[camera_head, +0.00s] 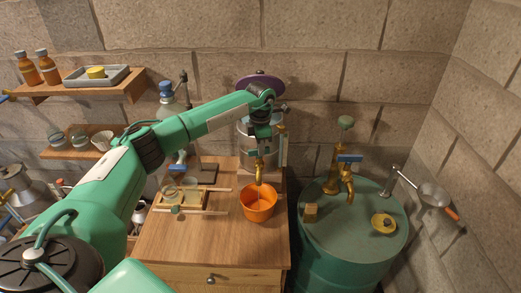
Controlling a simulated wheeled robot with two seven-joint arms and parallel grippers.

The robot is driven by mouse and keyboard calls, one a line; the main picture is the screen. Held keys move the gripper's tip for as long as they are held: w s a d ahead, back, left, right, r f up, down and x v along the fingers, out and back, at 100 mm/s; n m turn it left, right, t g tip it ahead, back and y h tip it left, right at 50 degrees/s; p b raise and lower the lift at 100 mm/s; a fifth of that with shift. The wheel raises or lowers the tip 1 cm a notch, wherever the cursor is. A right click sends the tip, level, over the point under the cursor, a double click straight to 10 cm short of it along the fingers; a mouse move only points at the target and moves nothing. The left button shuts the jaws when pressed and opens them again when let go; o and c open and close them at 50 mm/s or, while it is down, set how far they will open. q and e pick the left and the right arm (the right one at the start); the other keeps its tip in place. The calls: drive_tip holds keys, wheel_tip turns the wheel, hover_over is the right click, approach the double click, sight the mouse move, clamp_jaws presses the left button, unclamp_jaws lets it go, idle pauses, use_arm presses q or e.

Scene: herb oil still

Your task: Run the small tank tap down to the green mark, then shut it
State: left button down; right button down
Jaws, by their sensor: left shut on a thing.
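The small metal tank (243,128) stands at the back of the wooden cabinet, with a purple lid (260,83) above it. Its brass tap (259,168) points down over an orange bucket (258,205). My left gripper (262,131) is in front of the tank at the top of the tap, shut on what appears to be the tap's handle; the fingers hide most of it. An upright gauge (283,147) is on the tank's right side; I cannot make out a green mark or level on it. Whether liquid is running is too small to tell. My right gripper is out of view.
A green drum (325,245) with brass taps (340,165) stands at right, with a yellow dish (383,223) and small block (311,212) on top. The cabinet's front top (215,245) is clear.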

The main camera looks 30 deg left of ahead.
use_arm(q)
drive_tip(key=n+b, duration=0.1)
drive_tip(key=n, duration=0.2)
drive_tip(key=shift+a, duration=0.1)
drive_tip(key=n+b, duration=0.1)
drive_tip(key=n, duration=0.2)
drive_tip(key=shift+w+n, duration=0.1)
drive_tip(key=shift+n, duration=0.2)
drive_tip(key=n, duration=0.3)
drive_tip(key=shift+a+b, duration=0.15)
drive_tip(key=shift+b, duration=0.15)
drive_tip(key=shift+n, duration=1.6)
drive_tip(key=shift+a+r, duration=0.1)
drive_tip(key=c, duration=1.5)
unclamp_jaws()
drive_tip(key=shift+o, duration=0.2)
